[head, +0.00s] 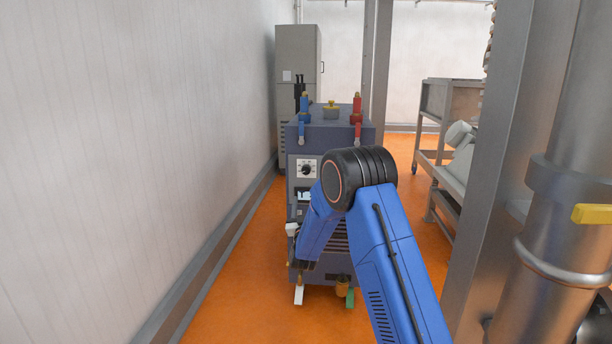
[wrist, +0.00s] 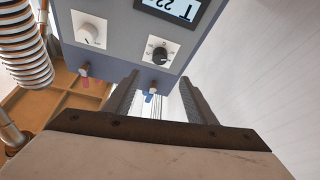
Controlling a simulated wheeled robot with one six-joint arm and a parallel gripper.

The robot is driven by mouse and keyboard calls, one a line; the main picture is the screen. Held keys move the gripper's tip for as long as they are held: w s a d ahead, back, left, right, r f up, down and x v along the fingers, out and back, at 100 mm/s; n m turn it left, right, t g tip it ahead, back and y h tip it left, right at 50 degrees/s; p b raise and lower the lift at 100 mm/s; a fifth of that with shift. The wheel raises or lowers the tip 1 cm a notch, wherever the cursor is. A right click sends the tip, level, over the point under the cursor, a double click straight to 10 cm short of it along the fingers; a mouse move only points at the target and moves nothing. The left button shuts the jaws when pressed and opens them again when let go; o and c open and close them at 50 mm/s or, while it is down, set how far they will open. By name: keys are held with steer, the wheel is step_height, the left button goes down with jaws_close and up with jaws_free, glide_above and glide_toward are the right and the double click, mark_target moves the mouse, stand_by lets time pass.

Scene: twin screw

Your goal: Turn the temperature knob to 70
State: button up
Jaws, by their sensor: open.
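In the wrist view, which is upside down, the black knob (wrist: 160,53), a white knob (wrist: 88,33) and part of the display (wrist: 175,9) show. I cannot read which knob is for temperature. My gripper (wrist: 158,80) is open and empty, its fingers pointing towards the panel edge near the black knob, apart from it. In the head view my blue arm hides the panel's right part.
Blue (head: 303,110) and red (head: 356,110) valve fittings stand on top of the unit. A grey cabinet (head: 297,85) is behind it. A steel post (head: 510,130) and pipe (head: 565,200) stand close on the right. Orange floor (head: 220,300) is free at left.

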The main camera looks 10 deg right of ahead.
mark_target(306, 172)
steer(key=x, duration=1.7)
steer(key=shift+w+d, duration=0.1)
steer(key=shift+w, duration=0.05)
steer(key=c, duration=1)
